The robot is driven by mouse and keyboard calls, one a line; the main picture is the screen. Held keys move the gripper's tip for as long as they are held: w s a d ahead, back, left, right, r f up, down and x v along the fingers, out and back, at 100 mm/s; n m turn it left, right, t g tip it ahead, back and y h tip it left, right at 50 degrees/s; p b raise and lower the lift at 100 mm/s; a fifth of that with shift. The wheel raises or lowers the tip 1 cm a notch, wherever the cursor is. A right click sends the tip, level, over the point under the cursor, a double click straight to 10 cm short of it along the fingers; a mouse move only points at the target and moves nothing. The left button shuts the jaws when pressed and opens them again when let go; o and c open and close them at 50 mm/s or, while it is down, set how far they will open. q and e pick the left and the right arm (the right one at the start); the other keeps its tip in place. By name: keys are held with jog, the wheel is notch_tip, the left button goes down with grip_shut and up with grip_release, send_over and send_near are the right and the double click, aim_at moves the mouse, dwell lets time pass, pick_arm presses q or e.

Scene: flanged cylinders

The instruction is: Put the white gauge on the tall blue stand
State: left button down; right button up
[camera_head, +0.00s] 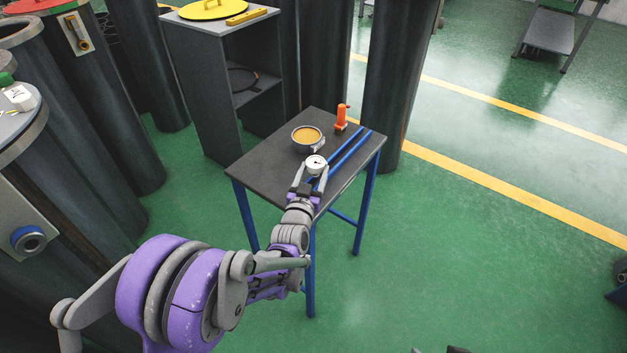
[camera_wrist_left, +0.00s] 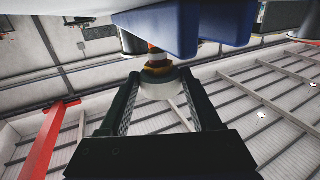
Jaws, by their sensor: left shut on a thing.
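The white gauge (camera_head: 316,163), a small round dial, is held in my left gripper (camera_head: 307,186) at the near edge of the table in the head view. In the left wrist view, the gauge (camera_wrist_left: 160,86) shows its pale body and a brass-coloured part between the fingers of my left gripper (camera_wrist_left: 160,108). The only blue stand-like thing I see is the table (camera_head: 262,180) with blue legs and a dark top. I cannot tell whether the gauge touches it. Blue blocks (camera_wrist_left: 222,22) hang close above the gauge in the left wrist view.
On the table stand a grey bowl (camera_head: 307,147) with orange-yellow contents and an orange bottle-like thing (camera_head: 342,117). Two blue bars (camera_head: 352,148) lie along its right side. A grey cabinet (camera_head: 193,62) and large dark cylinders (camera_head: 398,70) stand behind.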

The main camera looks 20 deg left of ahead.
pick_arm(q)
notch_tip(320, 180, down, 4)
jog(key=shift+r+b, duration=0.1)
jog(key=shift+b, duration=0.25)
jog(key=c, duration=0.5)
grip_release()
jog(key=shift+c, duration=0.2)
jog(key=o, duration=0.4)
jog(key=shift+o, duration=0.2)
jog(key=shift+s, duration=0.15)
jog(key=s+f+g, duration=0.2)
jog(key=s+g, duration=0.4)
jog(key=s, duration=1.2)
jog(key=s+f+g+h, duration=0.1)
jog(key=s+g, duration=0.6)
jog(key=s, duration=1.1)
jog(key=shift+s+d+f+m+b, duration=0.3)
jog(key=shift+s+f+b, duration=0.05)
jog(key=shift+b, duration=0.05)
